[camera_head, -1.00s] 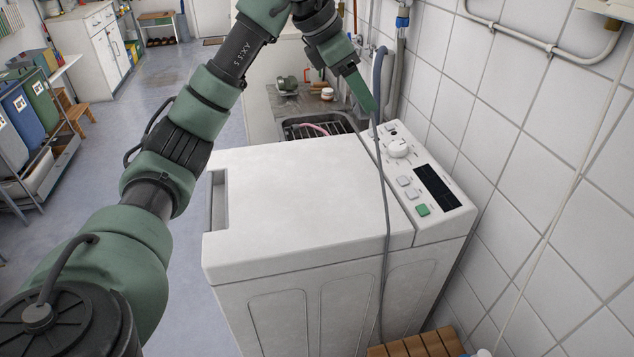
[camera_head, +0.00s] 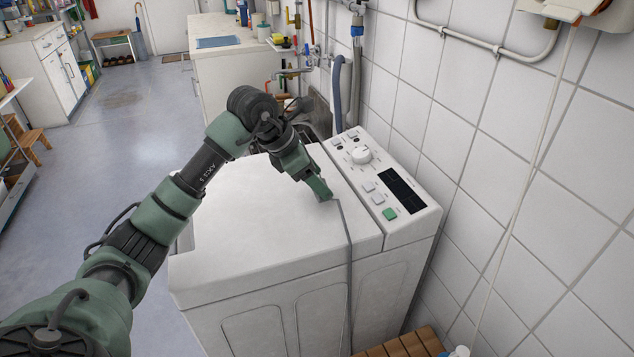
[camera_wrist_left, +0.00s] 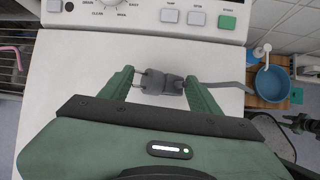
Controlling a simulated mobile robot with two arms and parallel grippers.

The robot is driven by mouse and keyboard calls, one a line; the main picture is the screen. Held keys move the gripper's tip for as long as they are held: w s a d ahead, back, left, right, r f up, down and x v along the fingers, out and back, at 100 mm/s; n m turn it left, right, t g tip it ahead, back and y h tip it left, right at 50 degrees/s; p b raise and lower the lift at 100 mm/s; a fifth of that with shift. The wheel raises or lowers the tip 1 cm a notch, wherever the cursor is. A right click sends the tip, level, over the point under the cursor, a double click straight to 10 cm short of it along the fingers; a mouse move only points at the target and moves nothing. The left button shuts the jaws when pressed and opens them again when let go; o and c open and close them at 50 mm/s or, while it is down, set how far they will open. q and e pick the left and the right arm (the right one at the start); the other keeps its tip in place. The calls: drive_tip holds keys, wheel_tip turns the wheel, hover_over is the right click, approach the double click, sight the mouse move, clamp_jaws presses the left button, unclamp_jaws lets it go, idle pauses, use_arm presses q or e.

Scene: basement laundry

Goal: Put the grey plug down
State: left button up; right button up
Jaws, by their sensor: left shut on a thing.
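The grey plug (camera_wrist_left: 162,84) is between the two green fingers of my left gripper (camera_wrist_left: 160,92) in the left wrist view, and the fingers are shut on it. A grey cable leads from it to the right in that view. In the head view my left gripper (camera_head: 322,193) is low over the white top of the washing machine (camera_head: 250,235), near the control panel. The plug is mostly hidden by the fingers there, and its cable (camera_head: 348,250) runs down over the machine's front edge. I cannot tell whether the plug touches the lid.
The control panel (camera_head: 375,180) with its knob and buttons runs along the machine's right side, against the tiled wall. The lid is clear around my gripper. A wooden slatted stool (camera_head: 405,345) stands below at the front. A sink (camera_head: 318,115) lies behind the machine.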

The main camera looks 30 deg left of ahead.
use_arm(q)
drive_tip(key=shift+f, duration=0.7)
drive_tip(key=shift+f, duration=0.2)
drive_tip(key=o, duration=1.5)
drive_tip(key=shift+r, duration=0.1)
drive_tip(key=shift+r, duration=0.25)
drive_tip(key=v, duration=1.1)
drive_tip(key=shift+s+a+r+b, duration=0.15)
drive_tip(key=shift+r+b, duration=0.15)
drive_tip(key=shift+b, duration=0.05)
